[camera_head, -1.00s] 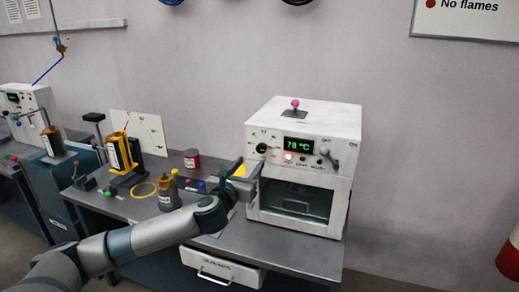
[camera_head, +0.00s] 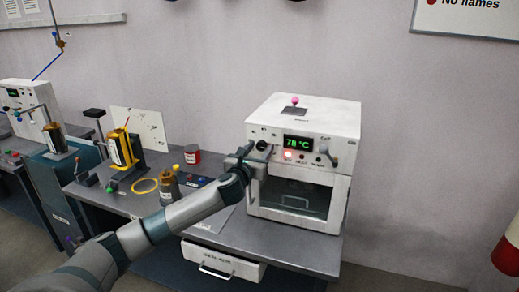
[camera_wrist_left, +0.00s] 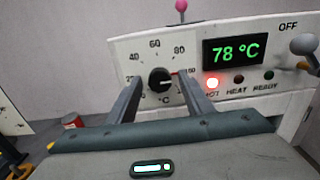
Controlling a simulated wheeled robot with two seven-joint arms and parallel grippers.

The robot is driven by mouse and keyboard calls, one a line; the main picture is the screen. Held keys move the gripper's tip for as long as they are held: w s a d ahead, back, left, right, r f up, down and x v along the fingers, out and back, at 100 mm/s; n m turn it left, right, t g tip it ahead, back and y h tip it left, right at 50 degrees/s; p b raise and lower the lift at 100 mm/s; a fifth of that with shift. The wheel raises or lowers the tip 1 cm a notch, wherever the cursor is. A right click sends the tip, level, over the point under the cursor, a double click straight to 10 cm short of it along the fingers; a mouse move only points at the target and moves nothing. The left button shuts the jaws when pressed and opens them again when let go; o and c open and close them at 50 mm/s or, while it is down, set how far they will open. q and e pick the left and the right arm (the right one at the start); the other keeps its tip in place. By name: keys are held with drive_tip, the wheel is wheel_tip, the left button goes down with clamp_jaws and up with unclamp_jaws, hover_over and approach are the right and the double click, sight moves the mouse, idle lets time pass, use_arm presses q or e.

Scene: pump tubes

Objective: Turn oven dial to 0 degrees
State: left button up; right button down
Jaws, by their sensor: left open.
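The white oven (camera_head: 302,120) stands on the grey bench, and its green display (camera_head: 297,143) reads 78 °C. The black oven dial (camera_wrist_left: 160,80) shows in the left wrist view inside a printed scale with 40, 60 and 80 marked. Its pale pointer line faces right, toward the high end of the scale. My left gripper (camera_wrist_left: 158,97) is open, with one finger on each side of the dial; I cannot tell whether they touch it. In the head view the left gripper (camera_head: 258,152) is at the oven's left front and partly covers the dial. My right gripper is not in view.
A lever switch (camera_wrist_left: 304,50) marked OFF sits right of the display, and the red HOT lamp (camera_wrist_left: 213,83) is lit. A drawer (camera_head: 222,259) juts from the bench. Jars, a red can (camera_head: 193,156) and a yellow ring (camera_head: 145,186) lie left of the oven.

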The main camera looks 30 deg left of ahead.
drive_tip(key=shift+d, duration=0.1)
use_arm(q)
drive_tip(key=c, duration=1)
drive_tip(key=shift+c, duration=0.3)
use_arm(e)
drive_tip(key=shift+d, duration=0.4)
